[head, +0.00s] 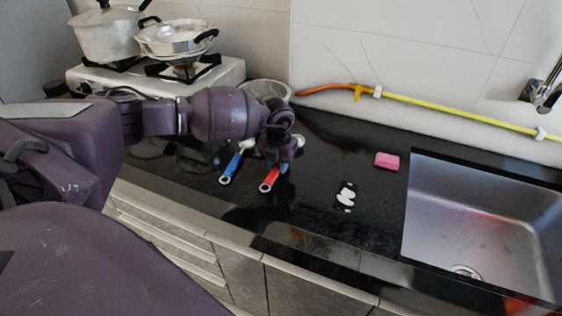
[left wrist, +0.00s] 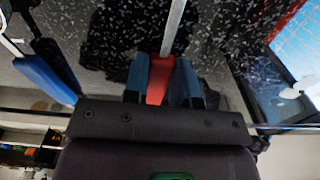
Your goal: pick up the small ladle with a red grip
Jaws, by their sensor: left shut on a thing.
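The small ladle with a red grip (head: 268,181) lies on the black counter in the head view, its grip end toward the front edge. My left gripper (head: 284,165) is over it from above and hides part of its shaft. In the left wrist view the red grip (left wrist: 160,78) is between the two blue fingers of my left gripper (left wrist: 162,85), which are shut on it. Its thin metal shaft (left wrist: 174,28) runs up out of the view. I cannot tell whether the ladle is lifted off the counter. My right gripper is not in view.
A utensil with a blue grip (head: 231,168) lies just left of the ladle. A pink sponge (head: 387,160) and a small black-and-white item (head: 346,196) lie to the right, before the sink (head: 485,215). A stove (head: 160,82) with pots stands at the back left.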

